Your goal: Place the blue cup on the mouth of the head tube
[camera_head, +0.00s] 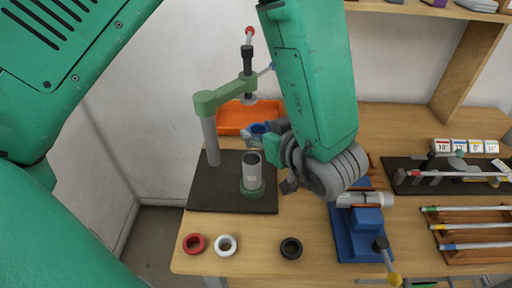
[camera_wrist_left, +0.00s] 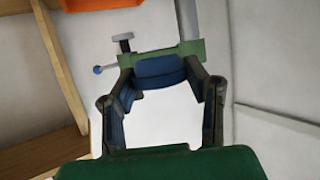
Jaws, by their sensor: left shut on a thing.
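My left gripper (camera_head: 266,138) is shut on the blue cup (camera_head: 260,128), which shows between its fingers. In the left wrist view the cup (camera_wrist_left: 158,68) sits at the far end of the fingers. The head tube (camera_head: 252,172) is a grey tube with a dark open mouth. It stands upright in a green holder (camera_head: 253,193) on a black plate (camera_head: 230,203). The cup shows above the tube's mouth in the head view, apart from it; its exact depth I cannot tell. My right gripper is not in view.
A press with a green arm (camera_head: 226,94) stands on the plate's left side. An orange tray (camera_head: 236,117) is behind. Red (camera_head: 194,244), white (camera_head: 226,245) and black (camera_head: 291,248) rings lie in front. A blue vise (camera_head: 352,243) stands right.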

